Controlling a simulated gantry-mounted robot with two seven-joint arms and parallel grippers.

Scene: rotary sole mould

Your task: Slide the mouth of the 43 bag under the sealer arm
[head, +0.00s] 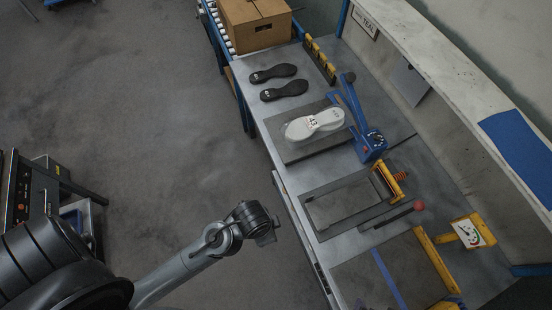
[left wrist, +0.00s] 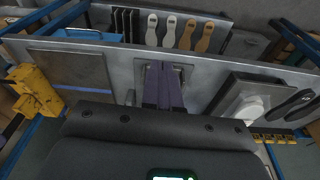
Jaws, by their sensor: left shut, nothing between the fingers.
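The 43 bag (head: 314,124) is a pale packet, shaped like a pair of soles, with a small 43 label. It lies on a dark grey plate (head: 290,152) on the bench. The blue sealer arm (head: 353,102) rises along the right side of the plate, and its blue box with a dial stands at the near end. Whether the bag's mouth is under the arm cannot be told. My left gripper (head: 268,238) is shut and empty, off the bench's left edge and well apart from the bag. In the left wrist view its fingers (left wrist: 163,88) are together. My right gripper is not in view.
Two dark soles (head: 272,73) lie behind the bag near a yellow-and-black rack (head: 320,60). A cardboard box (head: 255,22) stands at the back. Nearer are a framed plate (head: 345,205), a red-knobbed lever (head: 418,205) and a gauge (head: 473,233). The floor at left is mostly clear.

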